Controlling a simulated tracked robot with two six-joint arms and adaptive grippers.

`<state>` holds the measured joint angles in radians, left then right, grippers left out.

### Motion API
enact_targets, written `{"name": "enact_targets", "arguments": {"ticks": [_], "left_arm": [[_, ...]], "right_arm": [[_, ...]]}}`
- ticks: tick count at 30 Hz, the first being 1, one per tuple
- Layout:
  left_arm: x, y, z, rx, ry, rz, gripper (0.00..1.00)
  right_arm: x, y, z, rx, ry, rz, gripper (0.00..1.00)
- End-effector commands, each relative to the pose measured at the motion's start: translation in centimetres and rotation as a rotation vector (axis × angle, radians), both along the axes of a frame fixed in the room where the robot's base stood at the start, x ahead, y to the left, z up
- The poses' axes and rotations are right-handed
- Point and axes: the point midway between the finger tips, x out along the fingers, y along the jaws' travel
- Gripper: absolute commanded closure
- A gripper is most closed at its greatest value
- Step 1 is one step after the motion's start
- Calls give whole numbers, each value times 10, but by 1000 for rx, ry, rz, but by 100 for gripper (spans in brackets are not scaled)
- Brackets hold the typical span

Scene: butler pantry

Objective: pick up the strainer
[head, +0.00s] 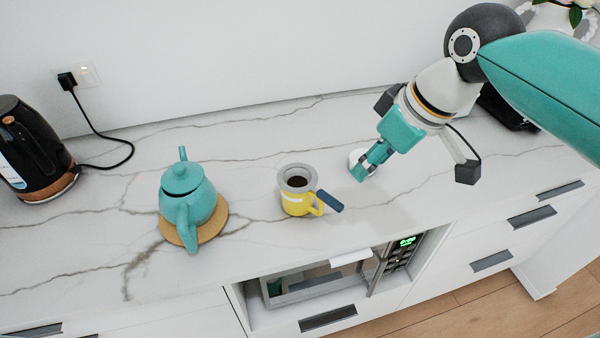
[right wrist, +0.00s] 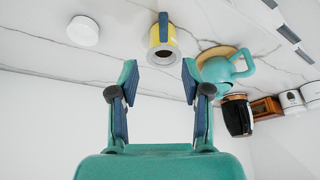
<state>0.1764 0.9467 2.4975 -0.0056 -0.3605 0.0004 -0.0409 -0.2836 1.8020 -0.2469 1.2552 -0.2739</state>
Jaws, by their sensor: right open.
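The strainer (head: 297,175) appears as a grey ring with a dark middle on top of a yellow mug (head: 296,205). A blue handle (head: 329,201) sticks out to the right beside the mug's yellow handle. In the right wrist view the grey ring (right wrist: 163,48) and blue handle (right wrist: 163,27) show beyond the fingertips. My right gripper (head: 364,168) is to the right of the mug, above the counter, apart from the strainer. In its wrist view the fingers (right wrist: 160,84) are spread with nothing between them. My left gripper is not in view.
A teal teapot (head: 188,193) stands on a round cork mat (head: 221,225) left of the mug. A black kettle (head: 32,150) is at the far left. A white round object (right wrist: 83,31) lies near my right gripper. Counter between teapot and mug is clear.

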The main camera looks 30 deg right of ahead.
Motion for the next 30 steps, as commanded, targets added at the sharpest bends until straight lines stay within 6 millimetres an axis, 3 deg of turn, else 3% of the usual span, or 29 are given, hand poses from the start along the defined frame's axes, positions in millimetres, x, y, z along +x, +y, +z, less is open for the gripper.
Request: {"name": "enact_targets", "arguments": {"ticks": [5,18,30], "left_arm": [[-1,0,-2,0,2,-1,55],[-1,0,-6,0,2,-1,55],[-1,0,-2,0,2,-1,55]], "right_arm": [[2,0,-16,-1,3,-9,52],[31,5,-95,0,3,-20,52],[44,13,-123,1,4,-21,52]]}}
